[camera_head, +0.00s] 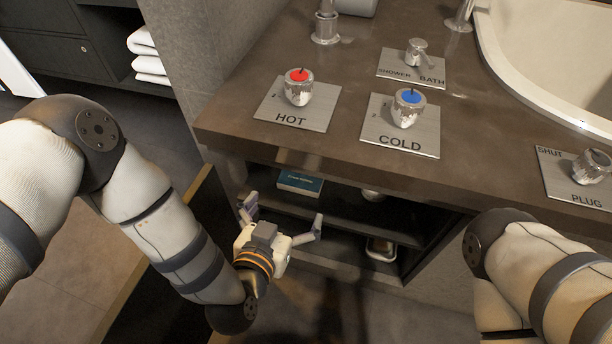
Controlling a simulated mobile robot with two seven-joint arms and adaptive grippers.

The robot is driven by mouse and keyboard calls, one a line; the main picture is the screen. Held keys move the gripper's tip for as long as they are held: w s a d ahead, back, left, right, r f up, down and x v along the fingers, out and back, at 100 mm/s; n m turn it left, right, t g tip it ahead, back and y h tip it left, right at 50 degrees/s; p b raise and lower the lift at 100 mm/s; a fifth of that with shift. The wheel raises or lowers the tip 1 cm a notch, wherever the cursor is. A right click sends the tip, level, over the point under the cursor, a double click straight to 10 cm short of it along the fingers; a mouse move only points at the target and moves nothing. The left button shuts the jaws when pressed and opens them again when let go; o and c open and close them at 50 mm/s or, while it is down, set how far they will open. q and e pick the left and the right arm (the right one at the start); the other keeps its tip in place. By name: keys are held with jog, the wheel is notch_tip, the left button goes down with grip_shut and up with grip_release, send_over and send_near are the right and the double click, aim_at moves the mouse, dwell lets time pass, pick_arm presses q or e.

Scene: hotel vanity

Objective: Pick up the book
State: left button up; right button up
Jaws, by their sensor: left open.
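A book (300,181) with a blue-teal cover and pale edges lies flat on the upper shelf under the vanity counter, near the shelf's left end. My left gripper (282,213) is open in front of the shelf, just below and in front of the book in the picture. Its fingers are spread apart with nothing seen between them, and it does not appear to touch the book. The back of the book is in the shade of the counter. My right arm shows at the lower right, but its gripper is out of the picture.
The counter (340,140) overhangs the shelf. Hot (298,90), cold (407,108) and plug (590,167) knobs stand on it beside a basin (560,50). A small pale object (373,194) is on the upper shelf; a tray (381,249) is below. White towels (148,62) lie at upper left.

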aim_at(300, 180)
pick_arm(q)
jog(key=b+x, duration=0.2)
jog(key=x, duration=0.2)
jog(key=b+x, duration=0.2)
jog(key=x, duration=0.1)
jog(key=b+x, duration=0.1)
jog(key=x, duration=0.3)
jog(key=shift+w+a+f+b, duration=0.2)
jog(key=shift+w+f+b, duration=0.1)
jog(key=shift+w+b, duration=0.1)
jog(key=shift+r, duration=0.2)
jog(key=c, duration=1.2)
pick_arm(e)
jog(key=shift+g, duration=0.7)
jog(key=s+f, duration=0.1)
jog(key=f, duration=0.1)
jog(key=s+f, duration=0.1)
jog(key=f, duration=0.1)
jog(key=shift+s+d, duration=0.2)
